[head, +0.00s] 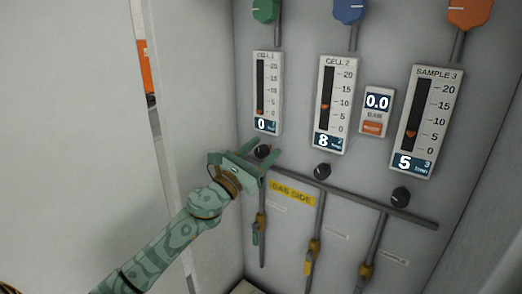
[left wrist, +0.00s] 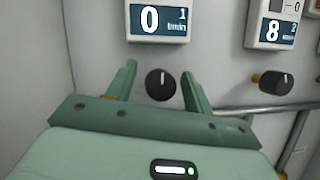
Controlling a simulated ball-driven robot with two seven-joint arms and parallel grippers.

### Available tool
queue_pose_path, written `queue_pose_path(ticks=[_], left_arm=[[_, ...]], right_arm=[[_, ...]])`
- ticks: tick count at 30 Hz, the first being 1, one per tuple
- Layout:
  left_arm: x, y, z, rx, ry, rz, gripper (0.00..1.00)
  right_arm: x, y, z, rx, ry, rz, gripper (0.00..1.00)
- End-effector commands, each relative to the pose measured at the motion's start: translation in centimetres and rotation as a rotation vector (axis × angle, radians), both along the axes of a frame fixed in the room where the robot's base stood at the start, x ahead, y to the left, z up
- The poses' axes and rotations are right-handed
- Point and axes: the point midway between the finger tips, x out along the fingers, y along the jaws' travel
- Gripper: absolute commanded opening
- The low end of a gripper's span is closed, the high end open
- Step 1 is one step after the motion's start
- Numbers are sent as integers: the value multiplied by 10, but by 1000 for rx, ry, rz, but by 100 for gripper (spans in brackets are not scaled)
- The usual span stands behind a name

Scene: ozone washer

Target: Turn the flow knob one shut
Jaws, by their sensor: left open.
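The flow knob one (head: 263,151) is a small black round knob below the CELL 1 flow meter (head: 267,93). In the left wrist view the knob (left wrist: 160,84) shows a white mark pointing about straight up. The CELL 1 display (left wrist: 159,21) reads 0, and its orange float sits at the bottom of the scale. My left gripper (head: 261,157) is open, its green fingers on either side of the knob. In the left wrist view gaps show between the knob and both fingers (left wrist: 160,85). Whether the fingertips reach past the knob in depth I cannot tell. My right gripper is not in view.
The CELL 2 meter (head: 335,104) reads 8, with its black knob (head: 322,171) below. The SAMPLE 3 meter (head: 427,121) reads 5, with its knob (head: 400,195) below. A grey pipe (head: 350,197) with valve branches runs beneath. A white door (head: 75,130) stands left.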

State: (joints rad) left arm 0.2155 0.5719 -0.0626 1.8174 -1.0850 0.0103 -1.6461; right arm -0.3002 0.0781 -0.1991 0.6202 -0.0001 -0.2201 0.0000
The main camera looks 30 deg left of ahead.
Motion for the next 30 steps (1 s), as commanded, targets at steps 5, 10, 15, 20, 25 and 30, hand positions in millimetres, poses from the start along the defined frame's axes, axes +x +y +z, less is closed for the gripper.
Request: queue_pose_path(ticks=[5,10,15,20,25,30], left_arm=[[0,0,0,0,0,0,18],[0,0,0,-1,0,0,7],[0,0,0,-21,2,0,7],[0,0,0,-79,6,-1,7],[0,0,0,-193,16,-2,7],[0,0,0,-346,28,-2,7]], right_arm=[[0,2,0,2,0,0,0],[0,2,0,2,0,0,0],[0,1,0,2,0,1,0],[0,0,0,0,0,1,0],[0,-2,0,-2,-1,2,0],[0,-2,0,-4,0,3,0]])
